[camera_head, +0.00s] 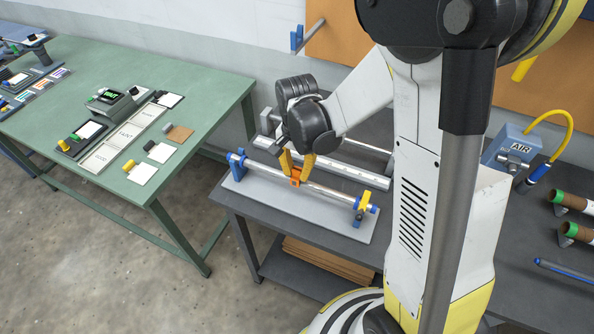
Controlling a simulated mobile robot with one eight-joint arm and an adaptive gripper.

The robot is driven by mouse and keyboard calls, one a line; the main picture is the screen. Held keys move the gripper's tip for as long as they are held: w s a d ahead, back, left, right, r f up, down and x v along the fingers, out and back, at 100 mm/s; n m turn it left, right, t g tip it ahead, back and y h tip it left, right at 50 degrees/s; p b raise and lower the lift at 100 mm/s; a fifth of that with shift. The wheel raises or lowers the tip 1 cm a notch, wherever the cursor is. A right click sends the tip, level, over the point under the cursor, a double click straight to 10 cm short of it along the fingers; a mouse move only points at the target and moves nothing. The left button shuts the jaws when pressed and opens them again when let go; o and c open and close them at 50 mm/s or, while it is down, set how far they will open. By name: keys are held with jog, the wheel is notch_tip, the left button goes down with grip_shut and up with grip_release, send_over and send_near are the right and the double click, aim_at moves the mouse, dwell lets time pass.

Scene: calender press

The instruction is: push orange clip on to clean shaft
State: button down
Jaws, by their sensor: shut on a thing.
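My gripper (296,167) hangs over the dark bench with its yellow fingers shut on the orange clip (295,177). The clip is at a silver shaft (326,191), near the middle of its length. I cannot tell whether it is seated around the shaft or only touching its top. The shaft lies across blue end supports, one at the left (237,164) and one at the right (366,203), on a light grey plate (290,205). My fingers hide part of the shaft behind the clip.
A second, thicker pale roller (340,170) lies just behind the shaft. A yellow clamp or knob (361,213) sits by the right support. A blue AIR box (512,148) with a yellow hose stands at the right. A green table (190,85) with cards and small devices is at the left.

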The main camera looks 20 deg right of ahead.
jog(key=shift+f+b, duration=0.4)
jog(key=shift+b, duration=0.05)
dwell(0.4)
jog(key=c, duration=1.2)
grip_release()
jog(key=shift+c, duration=0.2)
notch_tip(320, 180, up, 12)
jog(key=s+f+n+t+b, duration=0.3)
jog(key=s+n+t+b, duration=0.4)
jog(key=s, duration=0.5)
jog(key=n+b, duration=0.2)
jog(key=shift+f+b, duration=0.4)
